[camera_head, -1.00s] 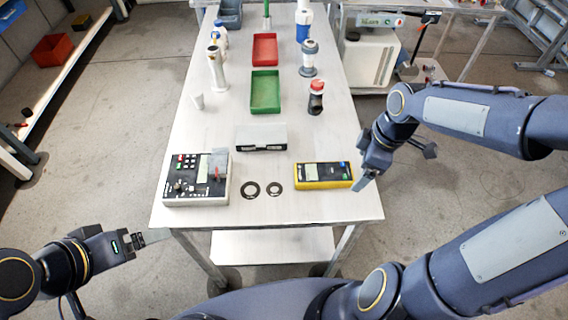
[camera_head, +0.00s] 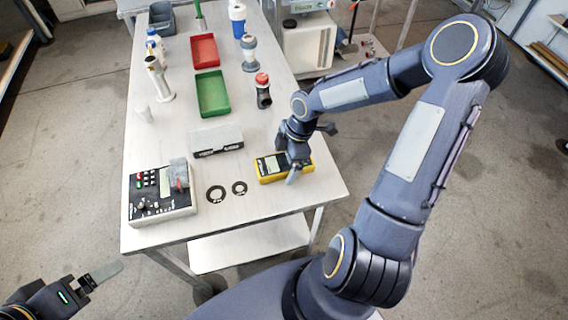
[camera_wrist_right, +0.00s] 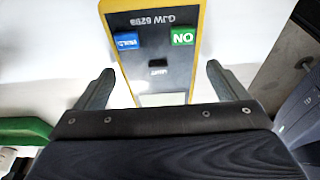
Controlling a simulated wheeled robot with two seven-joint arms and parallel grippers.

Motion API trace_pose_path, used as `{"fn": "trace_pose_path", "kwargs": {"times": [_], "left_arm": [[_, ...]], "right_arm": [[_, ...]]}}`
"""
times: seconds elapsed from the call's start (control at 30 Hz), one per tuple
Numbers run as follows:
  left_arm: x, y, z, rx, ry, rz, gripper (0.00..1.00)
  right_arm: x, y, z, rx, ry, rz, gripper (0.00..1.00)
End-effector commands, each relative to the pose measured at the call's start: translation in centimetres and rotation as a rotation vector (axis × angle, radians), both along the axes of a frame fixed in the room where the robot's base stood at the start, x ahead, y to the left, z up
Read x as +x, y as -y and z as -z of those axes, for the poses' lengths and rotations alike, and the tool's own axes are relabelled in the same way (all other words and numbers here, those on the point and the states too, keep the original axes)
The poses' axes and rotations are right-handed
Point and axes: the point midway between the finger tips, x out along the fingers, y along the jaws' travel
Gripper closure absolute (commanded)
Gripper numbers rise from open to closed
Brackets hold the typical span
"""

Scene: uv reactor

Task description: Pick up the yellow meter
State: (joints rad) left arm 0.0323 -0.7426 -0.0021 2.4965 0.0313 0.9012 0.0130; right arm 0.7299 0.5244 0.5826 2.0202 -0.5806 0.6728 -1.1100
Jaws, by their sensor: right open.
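The yellow meter (camera_head: 270,168) lies flat near the right front edge of the white table, with a dark face. My right gripper (camera_head: 293,170) is at the meter's right end, above it. In the right wrist view the meter (camera_wrist_right: 192,60) shows blue and green buttons and lies between the spread fingers of my right gripper (camera_wrist_right: 155,90), with a gap on each side. My right gripper is open and empty. My left gripper (camera_head: 105,272) is off the table at the lower left; its jaw opening is unclear.
On the table (camera_head: 255,204) are two black rings (camera_head: 216,194), a grey control box (camera_head: 160,208) at the left and a grey-white block (camera_head: 216,140) behind. A green tray (camera_head: 212,112), a red tray (camera_head: 204,68) and a red-capped item (camera_head: 263,90) stand farther back.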

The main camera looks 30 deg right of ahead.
Motion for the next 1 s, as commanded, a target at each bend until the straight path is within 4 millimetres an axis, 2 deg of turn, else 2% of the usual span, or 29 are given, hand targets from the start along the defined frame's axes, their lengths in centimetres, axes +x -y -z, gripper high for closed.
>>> {"fn": "trace_pose_path", "kwargs": {"times": [0.17,0.6,0.87,1.0], "left_arm": [[0.0,0.0,0.0,0.0,0.0,0.0,0.07],[0.0,0.0,0.0,0.0,0.0,0.0,0.07],[0.0,0.0,0.0,0.0,0.0,0.0,0.07],[0.0,0.0,-0.1,0.0,0.0,0.0,0.07]], "right_arm": [[0.0,0.0,0.0,0.0,0.0,0.0,0.07],[0.0,0.0,0.0,0.0,0.001,0.0,0.63],[0.0,0.0,-0.2,0.0,0.002,0.001,0.63],[0.1,0.1,-1.0,-0.002,0.004,0.001,0.63]]}}
